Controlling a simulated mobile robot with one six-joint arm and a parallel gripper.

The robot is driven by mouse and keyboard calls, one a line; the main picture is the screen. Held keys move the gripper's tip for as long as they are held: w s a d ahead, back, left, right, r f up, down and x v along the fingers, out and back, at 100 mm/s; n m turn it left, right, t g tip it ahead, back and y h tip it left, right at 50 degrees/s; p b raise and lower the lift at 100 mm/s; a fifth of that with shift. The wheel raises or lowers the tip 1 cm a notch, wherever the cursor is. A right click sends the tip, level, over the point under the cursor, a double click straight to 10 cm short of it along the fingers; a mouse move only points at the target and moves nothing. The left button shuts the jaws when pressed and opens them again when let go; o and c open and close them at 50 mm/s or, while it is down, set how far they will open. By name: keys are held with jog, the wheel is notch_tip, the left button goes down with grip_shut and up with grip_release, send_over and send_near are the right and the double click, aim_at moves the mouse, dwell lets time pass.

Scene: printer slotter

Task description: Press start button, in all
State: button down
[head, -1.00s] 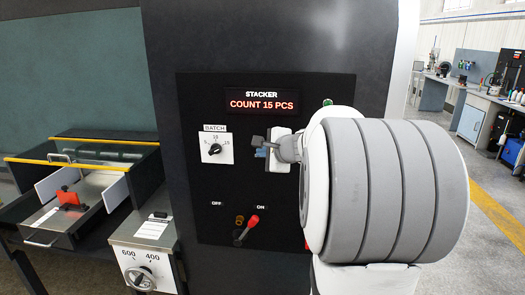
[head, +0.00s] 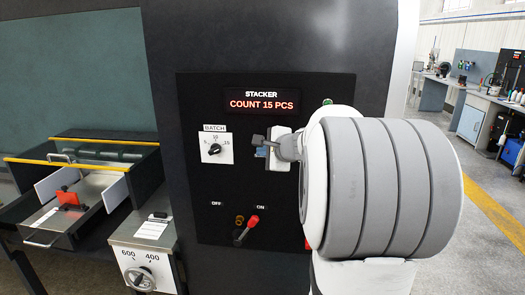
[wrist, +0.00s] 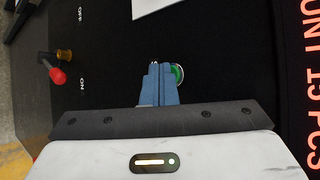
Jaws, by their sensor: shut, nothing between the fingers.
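A green round button with a pale rim (wrist: 178,73) sits on the black stacker panel (head: 215,100). In the wrist view it is partly hidden behind the right side of my blue fingertips. I cannot tell whether they touch it. My gripper (wrist: 157,68) is shut and empty, its fingers pointing at the panel. In the head view my gripper (head: 262,151) is right of the batch dial (head: 215,148), and the button behind it cannot be made out. A small green part (head: 328,102) shows above my arm; no label on it is readable.
The display (head: 262,104) reads COUNT 15 PCS. A red-knobbed lever (head: 246,230) is below my gripper, tilted toward the ON mark. A dial marked 600 and 400 (head: 142,278) and a tray with yellow bars (head: 75,163) are at left.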

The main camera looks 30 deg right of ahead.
jog(key=shift+s+a+b, duration=0.35)
jog(key=shift+s+a, duration=0.2)
jog(key=shift+s, duration=0.2)
jog(key=s+a, duration=0.1)
jog(key=s+a+b, duration=0.1)
jog(key=s, duration=0.2)
jog(key=shift+s+a, duration=0.1)
jog(key=shift+a, duration=0.3)
dwell(0.4)
jog(key=s+a+f+n+g+y, duration=0.1)
jog(key=s+a+f+n+g, duration=0.15)
jog(key=s+a+n, duration=0.35)
jog(key=s+a+f+n+g+y, duration=0.1)
jog(key=s+a+f+n+g, duration=0.2)
jog(key=a, duration=0.4)
jog(key=s+a+f+n+g+h, duration=0.1)
jog(key=s+f+n+g, duration=0.1)
jog(key=s+f+n, duration=0.3)
jog(key=s+a+f+n+g+h, duration=0.1)
jog(key=s+f+n, duration=0.4)
jog(key=s, duration=0.5)
jog(key=shift+n+g+h, duration=0.65)
jog(key=shift+n+h, duration=0.05)
jog(key=shift+n, duration=0.1)
